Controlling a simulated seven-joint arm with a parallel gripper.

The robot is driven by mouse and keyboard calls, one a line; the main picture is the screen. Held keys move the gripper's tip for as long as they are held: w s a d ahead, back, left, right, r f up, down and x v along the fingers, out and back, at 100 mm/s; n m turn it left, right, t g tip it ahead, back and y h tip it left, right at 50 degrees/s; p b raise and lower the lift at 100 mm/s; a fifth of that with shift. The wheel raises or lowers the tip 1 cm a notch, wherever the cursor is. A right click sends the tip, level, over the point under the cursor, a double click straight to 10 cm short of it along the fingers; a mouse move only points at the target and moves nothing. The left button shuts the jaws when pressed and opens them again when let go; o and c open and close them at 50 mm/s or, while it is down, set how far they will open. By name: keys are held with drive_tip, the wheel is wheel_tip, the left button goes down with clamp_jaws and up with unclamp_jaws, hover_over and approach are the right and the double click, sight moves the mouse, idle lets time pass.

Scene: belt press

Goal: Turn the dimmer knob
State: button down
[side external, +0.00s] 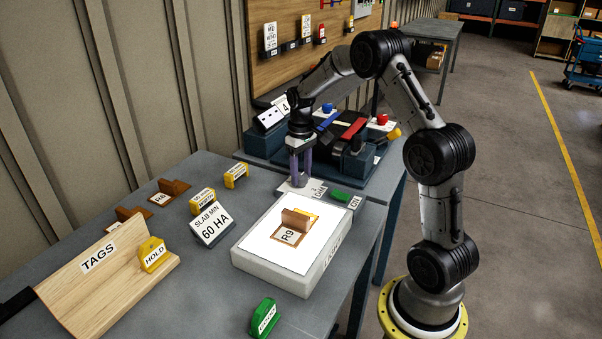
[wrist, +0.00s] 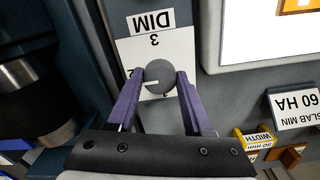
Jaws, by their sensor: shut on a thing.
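The dimmer knob (wrist: 160,78) is a round grey knob with a white pointer line, seen from above in the wrist view. The pointer lies toward the left of that picture. The knob sits on a white plate (wrist: 182,46) marked DIM and 3, which reads upside down there; other marks are partly hidden by the fingers.
A white light panel (side external: 275,258) with an R9 tag (side external: 292,232) lies in front of the plate. The belt press (side external: 352,130) stands behind. A SLAB MIN 60 HA sign (side external: 212,222) and yellow blocks stand left.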

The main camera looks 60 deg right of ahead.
sight(301, 176)
drive_tip(key=shift+c, duration=1.5)
unclamp_jaws()
drive_tip(key=shift+r, duration=0.1)
wheel_tip(301, 176, up, 14)
drive_tip(key=s+a+r+n+t, duration=0.2)
drive_tip(key=s+a+r, duration=0.35)
drive_tip(key=a, duration=0.35)
drive_tip(key=s+a+r+n+t, duration=0.1)
drive_tip(key=s+a+r+t, duration=0.1)
drive_tip(key=s+a+r, duration=0.35)
drive_tip(key=s+a+f+t, duration=0.1)
drive_tip(key=s+a+f, duration=0.8)
drive_tip(key=s, duration=0.3)
drive_tip(key=shift+f+t, duration=0.3)
drive_tip(key=shift+f, duration=0.05)
